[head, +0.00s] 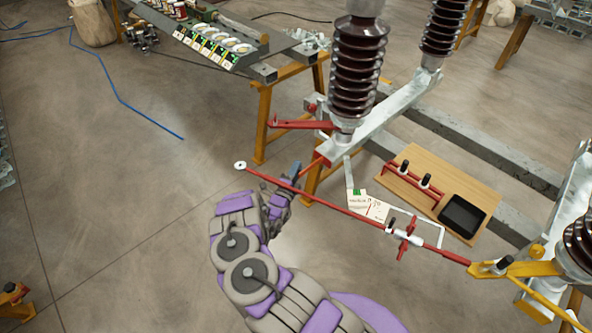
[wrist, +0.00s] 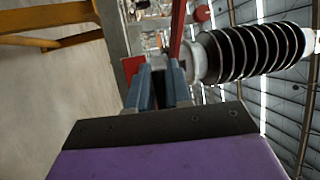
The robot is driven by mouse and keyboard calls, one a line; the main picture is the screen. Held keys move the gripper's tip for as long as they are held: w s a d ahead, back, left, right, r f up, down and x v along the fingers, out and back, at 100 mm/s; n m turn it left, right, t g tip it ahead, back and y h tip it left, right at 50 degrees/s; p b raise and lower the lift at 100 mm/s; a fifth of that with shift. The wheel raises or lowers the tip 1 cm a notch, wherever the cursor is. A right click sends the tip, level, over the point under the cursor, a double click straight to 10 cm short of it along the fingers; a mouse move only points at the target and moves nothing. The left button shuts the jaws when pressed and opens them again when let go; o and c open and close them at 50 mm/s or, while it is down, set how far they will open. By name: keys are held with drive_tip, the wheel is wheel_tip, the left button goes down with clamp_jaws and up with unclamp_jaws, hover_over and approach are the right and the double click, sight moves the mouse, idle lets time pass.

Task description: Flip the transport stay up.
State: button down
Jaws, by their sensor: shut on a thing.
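My gripper (head: 294,170) is at the left end of the steel frame, below the brown ribbed insulator (head: 358,65). Its blue-grey fingers (wrist: 158,85) are shut on a red bar that I take for the transport stay (head: 314,164). The fingers hide the held part, so the exact grip is unclear. The stay slopes from the fingers up toward the frame end. In the wrist view, red metal shows beside and beyond the fingertips.
A long red rod (head: 345,210) with a white disc end crosses close to my gripper. A red lever (head: 295,125) juts left from the insulator's base. A wooden board (head: 408,185) with a black tray lies at right. Open floor (head: 110,200) is at left.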

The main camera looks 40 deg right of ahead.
drive_tip(key=shift+d+r, duration=0.2)
drive_tip(key=shift+r, duration=0.85)
drive_tip(key=shift+d+r, duration=0.2)
drive_tip(key=shift+r, duration=0.8)
drive_tip(key=c, duration=1.1)
unclamp_jaws()
